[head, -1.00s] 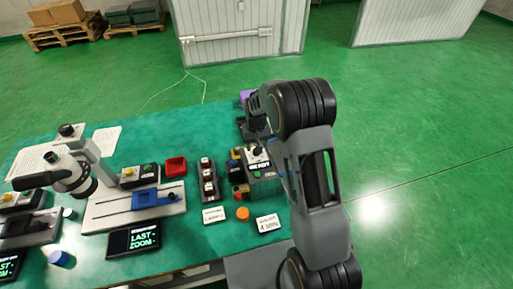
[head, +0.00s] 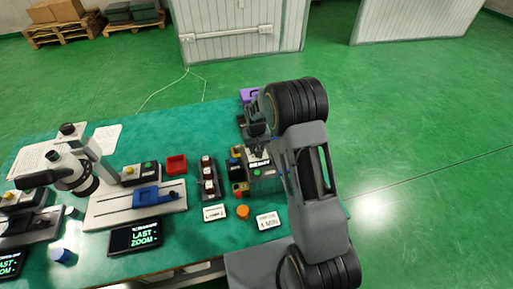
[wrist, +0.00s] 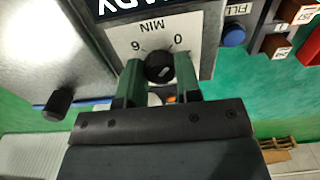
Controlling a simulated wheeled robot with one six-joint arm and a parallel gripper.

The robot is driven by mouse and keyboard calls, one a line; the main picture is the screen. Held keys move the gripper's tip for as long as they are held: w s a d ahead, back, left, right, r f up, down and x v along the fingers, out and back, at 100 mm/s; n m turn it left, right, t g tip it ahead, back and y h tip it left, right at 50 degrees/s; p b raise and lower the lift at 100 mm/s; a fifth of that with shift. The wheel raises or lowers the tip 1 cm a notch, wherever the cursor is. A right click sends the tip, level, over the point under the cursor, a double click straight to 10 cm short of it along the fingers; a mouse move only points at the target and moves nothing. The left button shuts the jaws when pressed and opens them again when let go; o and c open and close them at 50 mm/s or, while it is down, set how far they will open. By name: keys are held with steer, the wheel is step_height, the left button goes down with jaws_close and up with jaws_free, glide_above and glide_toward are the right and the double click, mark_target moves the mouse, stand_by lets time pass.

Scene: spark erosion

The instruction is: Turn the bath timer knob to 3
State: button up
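The bath timer knob (wrist: 159,67) is black and round, on a white dial plate (wrist: 199,30) marked MIN, with a 6 left and a 0 right of the knob in the wrist view. A pale mark shows on the knob's face. My gripper (wrist: 160,72) has its green fingers on opposite sides of the knob, with no clear gap, and looks shut on it. In the head view my gripper (head: 258,143) is down over the timer box (head: 266,184) and hides the knob.
A black knob (wrist: 60,101) stands at left. A card (head: 268,221) seems to read 1 MIN. An orange disc (head: 243,212) and a red tray (head: 176,164) lie on the green bench.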

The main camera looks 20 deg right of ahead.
steer(key=c, duration=0.3)
steer(key=shift+m, duration=0.3)
steer(key=m+b, duration=0.3)
steer(key=shift+f+m, duration=0.1)
steer(key=shift+m, duration=0.3)
steer(key=m+b, duration=0.2)
steer(key=m, duration=0.2)
steer(key=shift+m, duration=0.3)
steer(key=m+b, duration=0.2)
steer(key=m, duration=0.2)
steer(key=m+b, duration=0.1)
steer(key=m, duration=0.6)
steer(key=shift+m+b, duration=0.3)
steer(key=m+b, duration=0.1)
steer(key=m, duration=0.4)
steer(key=shift+m, duration=0.4)
steer(key=shift+r+m, duration=0.2)
steer(key=shift+m, duration=0.1)
